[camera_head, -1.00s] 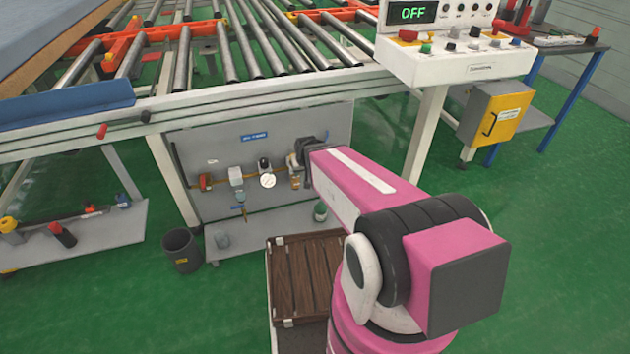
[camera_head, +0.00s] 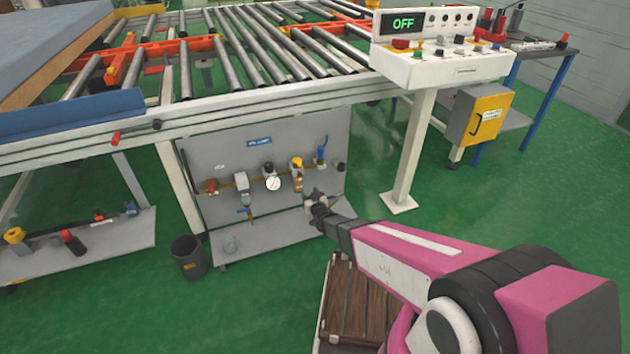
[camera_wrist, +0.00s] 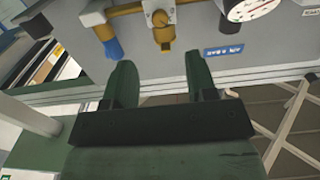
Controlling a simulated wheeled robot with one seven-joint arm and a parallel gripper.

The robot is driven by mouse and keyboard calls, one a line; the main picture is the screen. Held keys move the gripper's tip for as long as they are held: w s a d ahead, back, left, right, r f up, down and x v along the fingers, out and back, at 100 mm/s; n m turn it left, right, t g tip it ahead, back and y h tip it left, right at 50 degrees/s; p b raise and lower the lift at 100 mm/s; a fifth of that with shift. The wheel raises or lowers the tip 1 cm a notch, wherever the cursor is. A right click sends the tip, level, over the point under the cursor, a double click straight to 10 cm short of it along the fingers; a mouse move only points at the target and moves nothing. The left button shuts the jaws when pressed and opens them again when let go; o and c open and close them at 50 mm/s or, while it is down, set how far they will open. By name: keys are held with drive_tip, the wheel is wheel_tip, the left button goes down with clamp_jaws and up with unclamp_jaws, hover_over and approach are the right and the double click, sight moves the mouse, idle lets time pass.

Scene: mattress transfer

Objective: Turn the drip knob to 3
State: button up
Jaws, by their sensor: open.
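The drip knob appears to be the yellow cap (camera_head: 296,162) on top of a brass unit on the grey air panel (camera_head: 220,160). My gripper (camera_head: 312,203) is in front of the panel, below and right of the brass unit. In the wrist view, my gripper (camera_wrist: 160,75) has two green fingers spread apart with nothing between them.
A dial gauge (camera_head: 272,183) is left of the brass unit, and a blue-handled fitting (camera_head: 321,154) is right of it. The roller conveyor (camera_head: 270,45) is above. A white control box (camera_head: 440,62) reads OFF. A dark bin (camera_head: 188,257) stands on the green floor.

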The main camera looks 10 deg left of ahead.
sight(301, 176)
drive_tip(key=x, duration=1)
drive_tip(key=shift+w+a, duration=0.25)
drive_tip(key=shift+w, duration=0.05)
drive_tip(key=shift+r, duration=0.1)
drive_tip(key=c, duration=0.9)
